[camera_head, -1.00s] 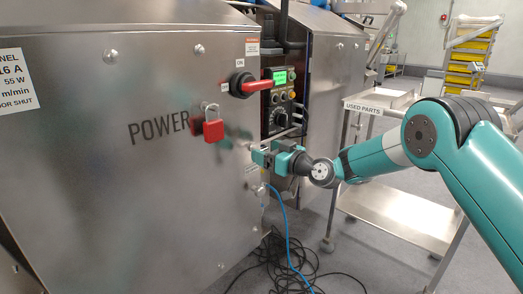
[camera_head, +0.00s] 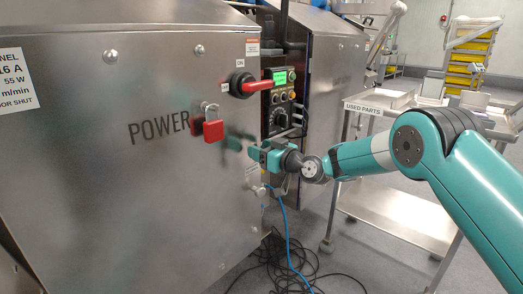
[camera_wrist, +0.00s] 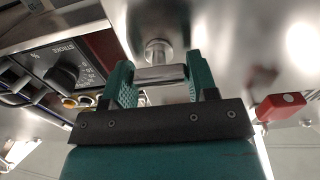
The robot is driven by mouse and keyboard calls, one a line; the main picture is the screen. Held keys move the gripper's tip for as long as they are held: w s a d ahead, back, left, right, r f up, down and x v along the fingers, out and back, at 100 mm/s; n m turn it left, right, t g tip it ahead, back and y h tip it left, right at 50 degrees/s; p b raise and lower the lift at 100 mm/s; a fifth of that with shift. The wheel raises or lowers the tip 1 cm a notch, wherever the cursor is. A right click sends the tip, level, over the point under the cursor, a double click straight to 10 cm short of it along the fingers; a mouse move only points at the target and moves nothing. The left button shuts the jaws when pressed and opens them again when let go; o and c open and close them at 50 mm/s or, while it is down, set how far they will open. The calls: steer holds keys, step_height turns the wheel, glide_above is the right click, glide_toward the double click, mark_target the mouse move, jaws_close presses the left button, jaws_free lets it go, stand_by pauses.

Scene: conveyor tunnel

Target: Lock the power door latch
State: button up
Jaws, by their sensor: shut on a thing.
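The power door (camera_head: 90,190) is a large steel panel marked POWER. Its latch (camera_wrist: 158,50) shows in the wrist view as a round metal boss with a short metal bar. My gripper (camera_head: 257,152) is at the door's right edge, below the red rotary switch. In the wrist view my gripper's teal fingers (camera_wrist: 160,76) stand on both sides of the latch bar and are shut on it. In the head view the fingers hide the latch, so I cannot tell its angle there.
A red padlock (camera_head: 213,130) hangs left of my gripper. The red-handled switch (camera_head: 245,84) is above it, with a control panel (camera_head: 282,100) behind. A used parts cart (camera_head: 400,220) stands right. A blue cable (camera_head: 286,240) and black cables lie below.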

steer(key=shift+m, duration=0.3)
steer(key=m+p, duration=0.1)
steer(key=m, duration=0.3)
steer(key=shift+w+r+m+p, duration=0.1)
steer(key=shift+m+p, duration=0.2)
steer(key=m+p, duration=0.1)
steer(key=m, duration=0.3)
steer(key=shift+w+d+m+p, duration=0.1)
steer(key=shift+m+p, duration=0.2)
steer(key=m+p, duration=0.1)
steer(key=m, duration=0.3)
steer(key=shift+p, duration=0.35)
steer(key=shift+d+f+m+p, duration=0.15)
steer(key=shift+m+p, duration=0.15)
steer(key=shift+m, duration=0.7)
steer(key=shift+a+f+m+p, duration=0.15)
steer(key=shift+m+p, duration=0.1)
steer(key=shift+m, duration=0.75)
steer(key=shift+d, duration=0.1)
steer(key=o, duration=0.9)
steer(key=shift+o, duration=0.2)
